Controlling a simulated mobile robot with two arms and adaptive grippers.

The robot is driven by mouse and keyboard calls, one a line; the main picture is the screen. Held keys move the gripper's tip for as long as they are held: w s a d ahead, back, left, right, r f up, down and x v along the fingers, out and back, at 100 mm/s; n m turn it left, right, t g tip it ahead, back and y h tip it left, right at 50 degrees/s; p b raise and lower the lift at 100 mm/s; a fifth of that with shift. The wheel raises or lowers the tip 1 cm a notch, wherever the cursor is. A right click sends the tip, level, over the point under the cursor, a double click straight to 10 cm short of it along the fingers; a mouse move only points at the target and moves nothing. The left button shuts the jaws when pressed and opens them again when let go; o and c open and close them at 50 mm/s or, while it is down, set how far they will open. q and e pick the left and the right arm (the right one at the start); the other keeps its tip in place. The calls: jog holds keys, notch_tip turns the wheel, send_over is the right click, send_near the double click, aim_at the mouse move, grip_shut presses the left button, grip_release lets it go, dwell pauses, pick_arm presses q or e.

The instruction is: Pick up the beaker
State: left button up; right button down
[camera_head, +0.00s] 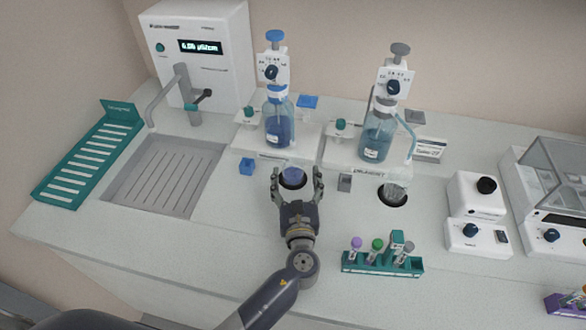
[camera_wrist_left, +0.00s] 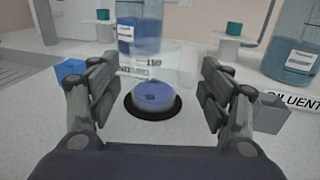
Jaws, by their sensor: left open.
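A clear beaker with blue liquid (camera_head: 292,175) stands on a round black spot in front of the blue-liquid bottle. In the left wrist view the beaker (camera_wrist_left: 152,92) stands upright between the fingers, with space on both sides. My left gripper (camera_head: 296,180) is open around the near side of the beaker; its fingers also show in the left wrist view (camera_wrist_left: 157,95). A second clear beaker (camera_head: 396,188) stands on another black spot to the right, in front of the diluent bottle. My right gripper is not in view.
The blue-liquid bottle (camera_head: 279,122) and the diluent bottle (camera_head: 379,135) with dispensers stand behind. A small blue block (camera_head: 246,166) and a grey block (camera_head: 345,183) flank the gripper. A green tube rack (camera_head: 382,263) stands front right. A drain tray (camera_head: 165,178) lies left.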

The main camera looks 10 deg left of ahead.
aim_at(293, 173)
pick_arm(q)
jog(key=x, duration=0.2)
jog(key=p+x, duration=0.1)
jog(key=shift+w+a+r, duration=0.25)
jog(key=shift+a+r, duration=0.05)
jog(key=shift+a, duration=0.1)
jog(key=shift+w+a+f, duration=0.1)
jog(key=shift+w+f, duration=0.05)
jog(key=shift+w, duration=0.25)
jog(key=shift+s, duration=0.1)
jog(key=c, duration=0.9)
jog(key=shift+c, duration=0.6)
